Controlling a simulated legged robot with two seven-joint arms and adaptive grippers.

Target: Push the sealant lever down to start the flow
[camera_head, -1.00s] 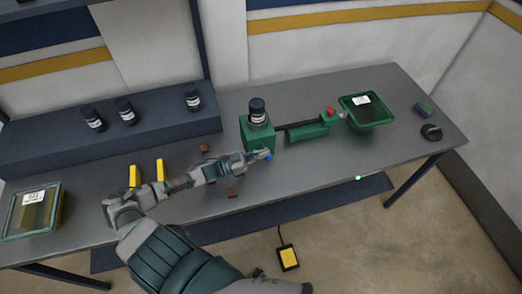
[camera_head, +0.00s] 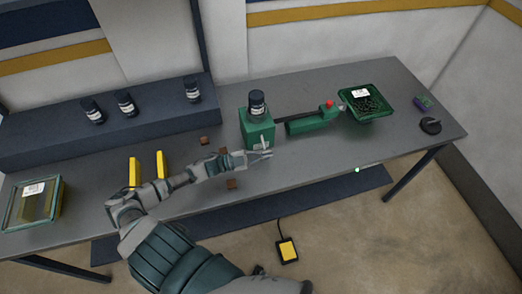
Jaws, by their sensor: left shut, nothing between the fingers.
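The green dispenser block (camera_head: 257,133) stands at the middle of the table with a dark bottle (camera_head: 257,104) upright on top. A thin pale piece on its front, which may be the sealant lever (camera_head: 264,143), is small and partly hard to make out. My left gripper (camera_head: 268,154) is shut and empty, just in front of the block's lower front and close below the pale piece. I cannot tell whether they touch. My right gripper is not in view.
A green arm with a red button (camera_head: 329,104) lies right of the block, beside a green bin (camera_head: 381,116) of dark small pieces. Yellow blocks (camera_head: 160,165), brown cubes (camera_head: 232,184) and a left bin (camera_head: 53,203) are on the table. A yellow pedal (camera_head: 288,250) is on the floor.

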